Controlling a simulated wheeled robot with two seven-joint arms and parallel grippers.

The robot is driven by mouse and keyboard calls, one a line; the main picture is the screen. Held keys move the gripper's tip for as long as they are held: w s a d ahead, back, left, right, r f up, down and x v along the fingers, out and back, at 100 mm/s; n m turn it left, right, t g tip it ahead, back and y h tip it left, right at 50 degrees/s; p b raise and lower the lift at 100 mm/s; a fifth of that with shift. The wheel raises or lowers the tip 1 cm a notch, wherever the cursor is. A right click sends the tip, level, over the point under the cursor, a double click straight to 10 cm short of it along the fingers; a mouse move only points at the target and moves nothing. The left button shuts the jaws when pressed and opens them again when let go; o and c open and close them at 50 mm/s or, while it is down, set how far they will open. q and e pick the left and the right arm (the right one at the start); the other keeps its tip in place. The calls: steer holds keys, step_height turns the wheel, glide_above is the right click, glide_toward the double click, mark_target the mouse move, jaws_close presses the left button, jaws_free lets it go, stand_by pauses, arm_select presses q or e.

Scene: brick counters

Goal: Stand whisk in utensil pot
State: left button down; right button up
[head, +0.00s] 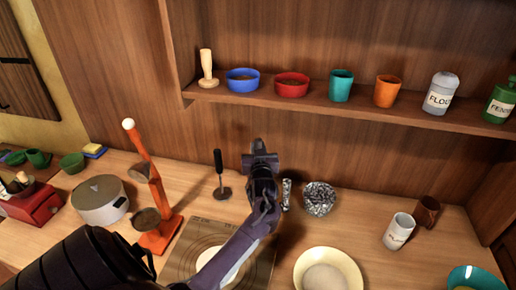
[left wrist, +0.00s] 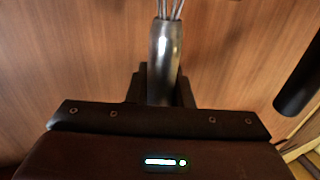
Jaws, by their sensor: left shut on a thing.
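My left gripper (head: 262,160) is raised over the counter in the middle of the head view. In the left wrist view (left wrist: 160,85) its fingers are shut on the smooth silver handle of the whisk (left wrist: 164,55). The whisk's wires run out of the top of that view, so their ends are cut off. In the head view I cannot clearly make out the whisk behind the gripper. I cannot tell which vessel is the utensil pot; it may be hidden by my arm. My right gripper is not in view.
A black-handled tool (head: 220,175) stands left of the gripper. A narrow silver thing (head: 286,195) and a crinkled silver bowl (head: 319,199) are right of it. An orange stand (head: 155,195), a yellow plate (head: 328,254) and a white canister (head: 399,231) are nearby. A shelf (head: 300,105) hangs above.

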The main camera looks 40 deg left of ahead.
arm_select(q)
steer(key=shift+f, duration=0.2)
steer(key=c, duration=1.3)
jaws_free()
steer(key=shift+r, duration=0.2)
steer(key=shift+b+v, duration=1.45)
steer(key=shift+v, duration=4.55)
steer(key=shift+d+f, duration=0.1)
